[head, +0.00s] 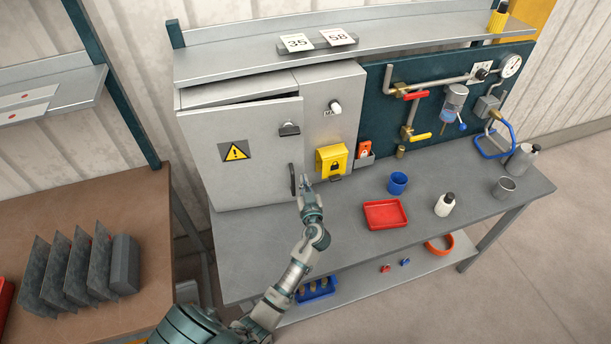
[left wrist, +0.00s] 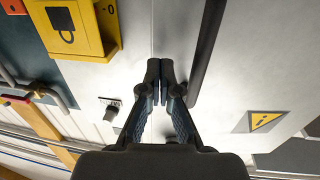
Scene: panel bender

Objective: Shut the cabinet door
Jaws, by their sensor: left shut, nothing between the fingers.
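The grey cabinet door (head: 225,165) bears a yellow warning triangle and stands slightly ajar, with a dark wedge-shaped gap along its top edge. Its dark vertical handle (head: 292,180) is near the door's right edge. My left gripper (head: 306,181) is shut and empty, just right of the handle. In the left wrist view the closed fingertips (left wrist: 167,72) are beside the dark handle bar (left wrist: 207,45), in front of the seam between door and side panel. Whether the fingertips touch the door cannot be told. My right gripper is not in view.
A yellow lock box (head: 331,160) is fixed right of the door, close to my gripper. A red tray (head: 385,214), a blue cup (head: 397,183) and a white bottle (head: 444,204) stand on the bench (head: 340,240). The bench top in front of the door is clear.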

